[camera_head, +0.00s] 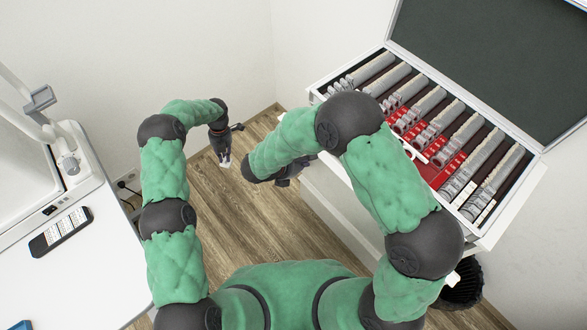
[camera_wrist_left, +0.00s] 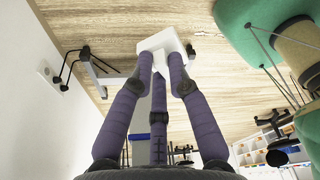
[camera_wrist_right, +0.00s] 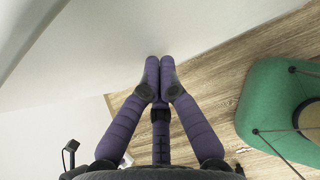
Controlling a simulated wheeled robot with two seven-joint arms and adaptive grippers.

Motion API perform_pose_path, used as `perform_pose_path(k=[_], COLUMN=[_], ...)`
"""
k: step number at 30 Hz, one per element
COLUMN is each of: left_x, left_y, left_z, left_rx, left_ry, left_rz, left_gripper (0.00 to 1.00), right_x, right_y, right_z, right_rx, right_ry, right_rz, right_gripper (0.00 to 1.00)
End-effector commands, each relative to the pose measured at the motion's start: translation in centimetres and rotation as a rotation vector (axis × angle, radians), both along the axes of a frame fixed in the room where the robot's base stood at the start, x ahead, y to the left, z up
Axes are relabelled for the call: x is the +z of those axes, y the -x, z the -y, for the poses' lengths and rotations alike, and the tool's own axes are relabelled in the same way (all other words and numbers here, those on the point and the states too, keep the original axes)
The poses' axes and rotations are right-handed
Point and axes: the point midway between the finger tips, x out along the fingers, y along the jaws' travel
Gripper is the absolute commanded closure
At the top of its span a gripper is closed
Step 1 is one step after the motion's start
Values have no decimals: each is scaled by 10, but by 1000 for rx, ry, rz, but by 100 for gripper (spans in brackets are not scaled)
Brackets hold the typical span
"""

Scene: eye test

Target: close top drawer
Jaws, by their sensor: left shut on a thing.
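A white cabinet (camera_head: 338,205) stands at the right in the head view, under an open case of lenses. I cannot tell its top drawer clearly from the body, as my right arm covers part of it. My left gripper (camera_head: 226,160) is over the floor, apart from the cabinet. In the left wrist view it is shut on a small white block (camera_wrist_left: 163,40). My right gripper (camera_wrist_right: 159,62) has its fingertips together with nothing visible between them. A plain white surface (camera_wrist_right: 190,35) lies beyond them; contact is unclear. In the head view my forearm partly hides this gripper beside the cabinet.
The open lens case (camera_head: 530,195) has rows of grey and red lens holders and a raised dark lid (camera_head: 480,60). A white table (camera_head: 85,280) with a dark phone-like device (camera_head: 60,232) is at the left. Wooden floor (camera_head: 245,220) lies between.

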Motion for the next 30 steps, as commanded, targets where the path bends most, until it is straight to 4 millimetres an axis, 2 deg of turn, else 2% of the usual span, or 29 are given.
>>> perform_pose_path(k=[6,15,21,30], left_x=[-2,-4,-5,-5], left_y=[0,0,0,0], left_z=[0,0,0,0], left_rx=[0,0,0,0], left_ry=[0,0,0,0], left_rz=[0,0,0,0], left_gripper=[100,100,100,100], right_x=[0,0,0,1], right_y=[-23,-46,-53,-55], right_z=[33,63,72,75], right_rx=[-5,-3,-1,0], right_ry=[-2,-1,-2,0], right_rz=[1,1,1,2], right_gripper=[100,100,100,100])
